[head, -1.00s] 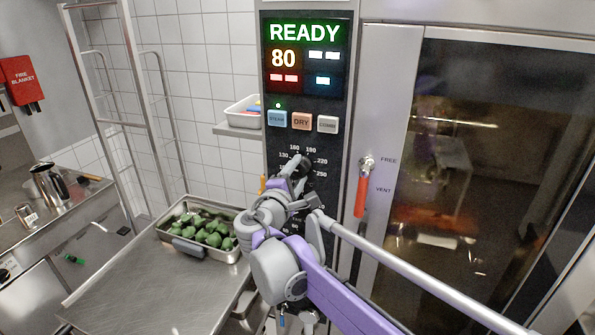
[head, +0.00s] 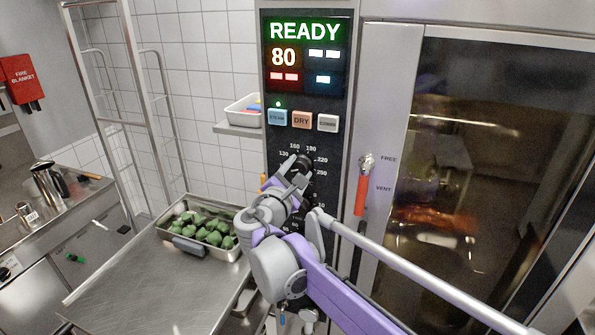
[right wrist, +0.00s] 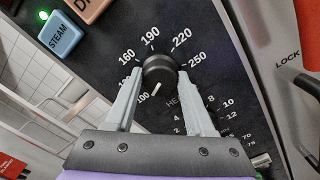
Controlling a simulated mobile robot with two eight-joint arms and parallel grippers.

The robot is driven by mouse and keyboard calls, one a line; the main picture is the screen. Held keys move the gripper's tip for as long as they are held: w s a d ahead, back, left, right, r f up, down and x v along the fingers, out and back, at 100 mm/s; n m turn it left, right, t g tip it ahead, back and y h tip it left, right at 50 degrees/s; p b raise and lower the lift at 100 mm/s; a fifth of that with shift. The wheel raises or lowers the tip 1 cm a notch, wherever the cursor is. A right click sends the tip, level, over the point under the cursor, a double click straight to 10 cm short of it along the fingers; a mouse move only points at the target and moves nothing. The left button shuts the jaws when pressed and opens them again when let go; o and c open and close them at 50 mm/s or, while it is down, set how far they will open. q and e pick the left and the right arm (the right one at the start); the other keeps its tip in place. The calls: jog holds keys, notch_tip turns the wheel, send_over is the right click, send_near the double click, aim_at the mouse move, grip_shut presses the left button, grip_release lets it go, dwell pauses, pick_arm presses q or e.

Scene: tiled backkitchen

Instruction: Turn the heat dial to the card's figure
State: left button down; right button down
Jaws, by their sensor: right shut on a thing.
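The round black heat dial (right wrist: 160,70) is on the oven's dark panel, ringed by white figures. Its white mark (right wrist: 156,87) points down and left, near the 100. My right gripper (right wrist: 158,76) is shut on the dial, one finger at each side. In the head view my right gripper (head: 300,170) hides much of the dial and some figures below it. The display (head: 305,55) above reads READY and 80. I cannot make out a card with a figure. My left gripper is not in view.
Steam, dry and combi buttons (head: 301,121) sit above the dial. A red-handled lever (head: 361,190) is to the right, beside the glass oven door (head: 470,180). A long bar crosses in front of the door. A pan of green vegetables (head: 205,225) stands on the steel counter at left.

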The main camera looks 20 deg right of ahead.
jog(key=shift+d+r, duration=0.1)
jog(key=shift+r, duration=0.2)
jog(key=shift+c, duration=2.4)
grip_release()
jog(key=shift+o, duration=1.1)
jog(key=shift+w+f, duration=0.1)
jog(key=shift+f, duration=0.1)
jog(key=b+v, duration=0.1)
jog(key=v, duration=0.9)
jog(key=shift+s+a, duration=0.25)
jog(key=shift+s, duration=0.05)
